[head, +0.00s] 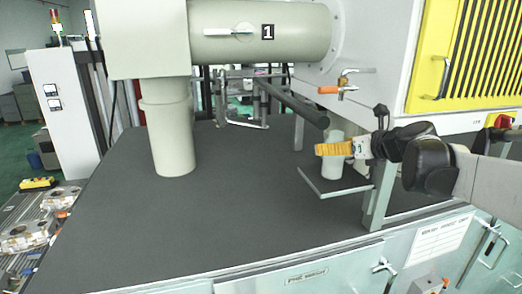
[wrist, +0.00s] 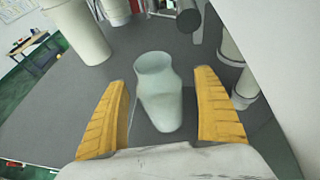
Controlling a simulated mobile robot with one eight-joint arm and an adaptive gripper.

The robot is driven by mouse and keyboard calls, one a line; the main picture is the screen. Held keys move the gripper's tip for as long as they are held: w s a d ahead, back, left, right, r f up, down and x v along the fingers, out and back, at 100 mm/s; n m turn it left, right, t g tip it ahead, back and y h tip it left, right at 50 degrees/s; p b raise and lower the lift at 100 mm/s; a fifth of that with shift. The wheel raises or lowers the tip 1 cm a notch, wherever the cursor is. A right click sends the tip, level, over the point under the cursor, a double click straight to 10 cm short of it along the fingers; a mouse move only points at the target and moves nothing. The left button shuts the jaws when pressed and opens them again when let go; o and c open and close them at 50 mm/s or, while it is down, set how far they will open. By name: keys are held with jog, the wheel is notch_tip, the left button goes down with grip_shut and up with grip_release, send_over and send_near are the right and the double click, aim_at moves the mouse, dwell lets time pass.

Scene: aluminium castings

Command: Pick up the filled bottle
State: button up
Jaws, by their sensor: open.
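A pale grey-green bottle (head: 333,158) stands upright on a small shelf plate (head: 335,187) at the right of the dark surface in the head view. It also shows in the wrist view (wrist: 157,95), between the two yellow fingers and ahead of the palm. Its mouth is open; I cannot tell what is inside. My gripper (head: 335,149) comes in from the right, with its yellow fingers in front of the bottle in the head view. In the wrist view my gripper (wrist: 162,112) is open, with a gap on both sides of the bottle.
A tap with an orange handle (head: 331,90) sits above the bottle. A dark rod (head: 297,106) ends close by it. A metal post (head: 376,203) stands beside the shelf. A thick pale column (head: 170,137) stands left; the dark surface (head: 240,215) between is clear.

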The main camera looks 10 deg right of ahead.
jog(key=shift+w+f, duration=0.15)
jog(key=shift+w, duration=0.1)
jog(key=shift+s+a, duration=0.15)
jog(key=shift+s, duration=0.1)
jog(key=c, duration=1.4)
jog(key=shift+r, duration=0.2)
